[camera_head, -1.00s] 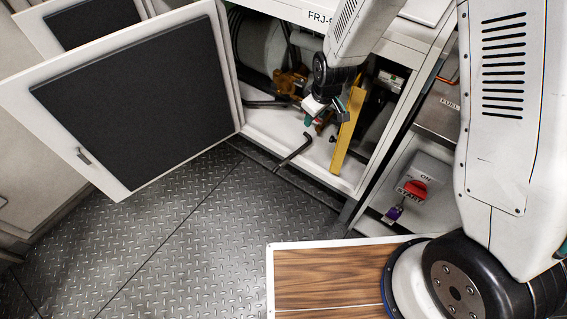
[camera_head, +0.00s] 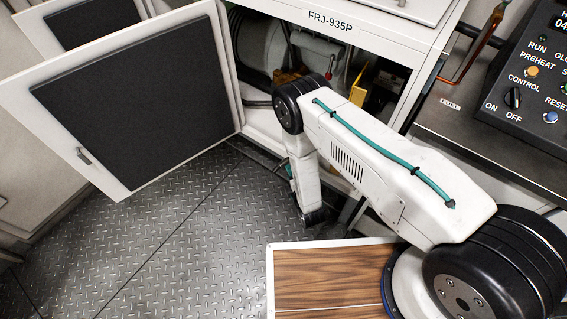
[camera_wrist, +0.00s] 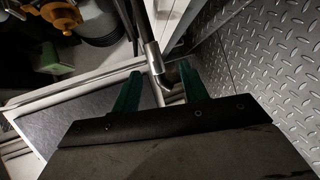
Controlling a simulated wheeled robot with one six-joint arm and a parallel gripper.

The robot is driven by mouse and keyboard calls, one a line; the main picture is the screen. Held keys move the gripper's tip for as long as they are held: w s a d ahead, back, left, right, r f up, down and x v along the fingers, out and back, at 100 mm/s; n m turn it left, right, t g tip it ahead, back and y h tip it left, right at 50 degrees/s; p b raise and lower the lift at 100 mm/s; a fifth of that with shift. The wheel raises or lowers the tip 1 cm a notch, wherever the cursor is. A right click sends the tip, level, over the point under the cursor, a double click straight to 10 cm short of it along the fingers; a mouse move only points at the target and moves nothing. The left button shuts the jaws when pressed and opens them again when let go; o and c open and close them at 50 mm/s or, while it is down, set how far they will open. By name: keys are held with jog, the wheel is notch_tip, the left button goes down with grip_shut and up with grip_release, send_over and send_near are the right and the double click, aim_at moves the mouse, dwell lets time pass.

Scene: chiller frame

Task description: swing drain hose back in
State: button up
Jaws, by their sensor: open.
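The drain hose (camera_wrist: 149,45) shows in the wrist view as a grey metallic pipe with a bent end. It reaches out past the cabinet's lower edge and lies between the two green fingers of my gripper (camera_wrist: 160,72). The fingers are apart, one on each side of the pipe; whether either touches it I cannot tell. In the head view my arm hides most of the hose and nearly all of my gripper, which is low at the cabinet's front edge.
The cabinet door (camera_head: 140,105) stands open at the left. A yellow post (camera_head: 357,93) stands inside the cabinet (camera_head: 335,45). An orange-brown fitting (camera_wrist: 62,15) and green block (camera_wrist: 52,59) show inside too. The tread-plate floor (camera_head: 165,240) is clear. A control panel (camera_head: 535,80) is at the right.

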aim_at(285, 164)
jog(key=shift+n+t, duration=0.3)
jog(key=shift+t, duration=0.1)
jog(key=x, duration=0.7)
jog(key=shift+w+a+r, duration=0.15)
jog(key=shift+w, duration=0.05)
jog(key=shift+c, duration=0.3)
grip_shut()
jog(key=shift+w, duration=0.1)
